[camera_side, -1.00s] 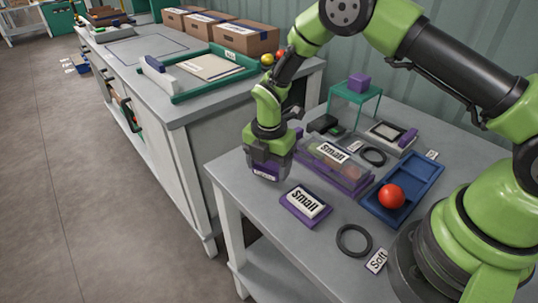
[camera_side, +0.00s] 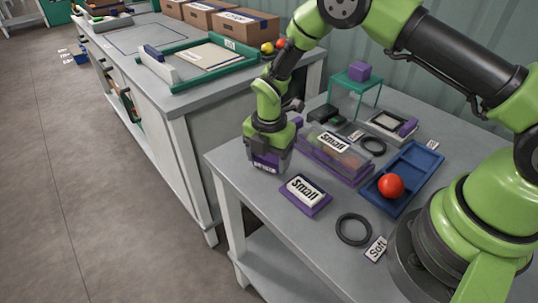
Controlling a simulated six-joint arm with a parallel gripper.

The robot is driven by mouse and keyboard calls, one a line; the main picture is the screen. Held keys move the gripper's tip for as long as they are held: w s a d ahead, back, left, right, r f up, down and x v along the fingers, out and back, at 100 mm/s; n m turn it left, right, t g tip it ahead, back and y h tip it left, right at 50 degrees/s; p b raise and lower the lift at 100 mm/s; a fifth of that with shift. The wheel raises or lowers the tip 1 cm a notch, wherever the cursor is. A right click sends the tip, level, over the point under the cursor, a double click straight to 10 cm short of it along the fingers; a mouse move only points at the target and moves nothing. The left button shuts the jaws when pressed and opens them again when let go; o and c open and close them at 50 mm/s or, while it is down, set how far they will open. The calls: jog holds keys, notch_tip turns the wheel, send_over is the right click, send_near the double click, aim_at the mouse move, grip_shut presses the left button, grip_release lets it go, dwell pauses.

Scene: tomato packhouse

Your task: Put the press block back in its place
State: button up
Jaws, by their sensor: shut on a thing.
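My gripper (camera_side: 267,162) points down at the left end of the grey table (camera_side: 238,183), left of the clear box. It is shut on a purple piece (camera_side: 264,168) with a white label, mostly hidden by the jaws. I cannot tell whether this piece touches the table. A purple block (camera_side: 358,70) sits on a small green stand (camera_side: 354,84) at the back. I cannot tell from the picture which purple piece is the press block.
A clear box with a purple base (camera_side: 335,155) stands close right of my gripper. A blue tray (camera_side: 412,168) holds a red ball (camera_side: 391,186). A black ring (camera_side: 353,229) and a "Soft" card (camera_side: 376,249) lie in front. The table's left edge is near my gripper.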

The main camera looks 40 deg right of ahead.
jog(key=shift+f, duration=0.2)
jog(key=o, duration=0.9)
jog(key=shift+c, duration=1.4)
jog(key=shift+r, duration=3.45)
